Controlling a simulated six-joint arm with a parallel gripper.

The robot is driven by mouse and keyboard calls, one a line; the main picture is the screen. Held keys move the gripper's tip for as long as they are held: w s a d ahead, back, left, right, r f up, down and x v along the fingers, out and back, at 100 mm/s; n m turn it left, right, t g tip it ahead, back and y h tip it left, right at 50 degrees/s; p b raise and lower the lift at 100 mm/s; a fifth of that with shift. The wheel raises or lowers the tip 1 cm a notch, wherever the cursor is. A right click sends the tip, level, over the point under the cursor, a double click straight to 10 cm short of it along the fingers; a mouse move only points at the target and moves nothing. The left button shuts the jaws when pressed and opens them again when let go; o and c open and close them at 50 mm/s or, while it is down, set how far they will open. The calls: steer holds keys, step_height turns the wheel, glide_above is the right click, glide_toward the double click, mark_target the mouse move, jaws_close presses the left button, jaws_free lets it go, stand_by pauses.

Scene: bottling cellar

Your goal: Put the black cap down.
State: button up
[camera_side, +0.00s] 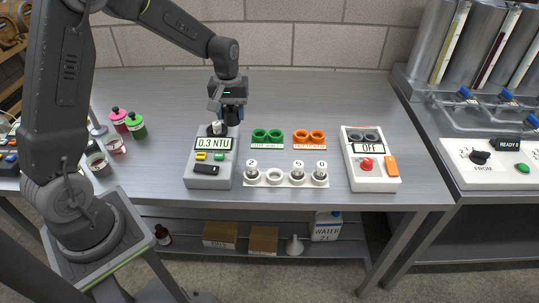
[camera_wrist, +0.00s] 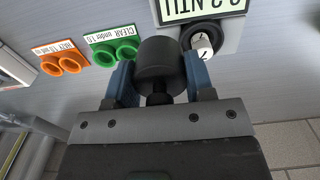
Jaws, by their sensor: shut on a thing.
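My gripper (camera_wrist: 162,66) is shut on the black cap (camera_wrist: 163,62), a dark round knob between its two blue-grey fingers in the wrist view. In the side view the cap (camera_side: 232,116) shows as a dark shape under my gripper, partly hidden, just behind and right of the turbidity meter's well. Whether the cap touches the bench cannot be told.
Green (camera_side: 267,136) and orange (camera_side: 309,137) twin holders stand right of the meter. In front is a white rack (camera_side: 286,183) with three vials and one empty place. A device reading OFF (camera_side: 371,177) stands farther right. Pink and green bottles (camera_side: 136,126) stand left. Bench behind the holders is clear.

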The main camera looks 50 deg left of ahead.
glide_above(270, 158)
step_height(270, 158, down, 7)
steer(key=shift+r, duration=0.2)
steer(key=shift+f, duration=2)
steer(key=o, duration=1)
steer(key=shift+f, duration=0.15)
steer(key=shift+c, duration=0.2)
